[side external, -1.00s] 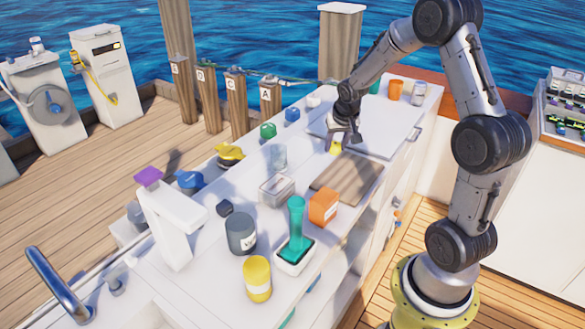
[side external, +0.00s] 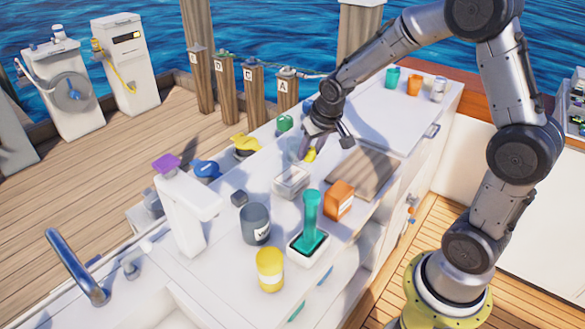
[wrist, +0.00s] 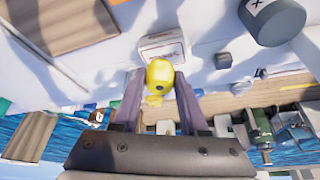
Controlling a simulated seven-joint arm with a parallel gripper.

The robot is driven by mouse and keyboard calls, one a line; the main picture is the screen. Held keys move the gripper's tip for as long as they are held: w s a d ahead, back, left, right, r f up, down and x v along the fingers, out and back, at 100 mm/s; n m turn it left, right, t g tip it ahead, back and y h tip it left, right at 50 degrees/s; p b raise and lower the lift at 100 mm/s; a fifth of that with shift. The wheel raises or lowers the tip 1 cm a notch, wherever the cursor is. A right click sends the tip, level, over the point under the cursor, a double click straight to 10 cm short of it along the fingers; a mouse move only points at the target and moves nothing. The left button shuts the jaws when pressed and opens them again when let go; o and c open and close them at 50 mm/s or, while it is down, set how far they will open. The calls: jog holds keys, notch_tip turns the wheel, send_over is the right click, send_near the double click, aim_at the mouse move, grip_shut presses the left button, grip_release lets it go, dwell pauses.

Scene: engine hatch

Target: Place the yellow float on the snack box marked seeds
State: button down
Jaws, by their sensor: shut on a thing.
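The yellow float (side external: 310,155) is held between the fingers of my gripper (side external: 321,147), above the white counter. In the wrist view the float (wrist: 160,74) sits between the two fingertips, with a dark spot on its end. A small pale box with a clear-looking top (side external: 291,182) stands on the counter just in front of the float. It also shows in the wrist view (wrist: 161,46), right beyond the float, with print too small to read. An orange box (side external: 339,200) stands to its right. I cannot read a seeds mark on either box.
A wooden board (side external: 362,173) lies right of the float. A dark grey jar (side external: 255,224), a teal-handled tool in a white holder (side external: 310,225) and a yellow can (side external: 270,270) stand nearer. A small dark cube (side external: 239,198) sits left of the pale box. The far counter is mostly clear.

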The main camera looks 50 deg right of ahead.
send_over(290, 174)
jog(key=s, duration=0.1)
jog(key=f, duration=0.7)
jog(key=shift+s+a, duration=0.2)
jog(key=shift+a, duration=0.1)
jog(key=shift+f, duration=1.5)
jog(key=shift+f, duration=0.15)
jog(key=shift+c, duration=2.2)
grip_release()
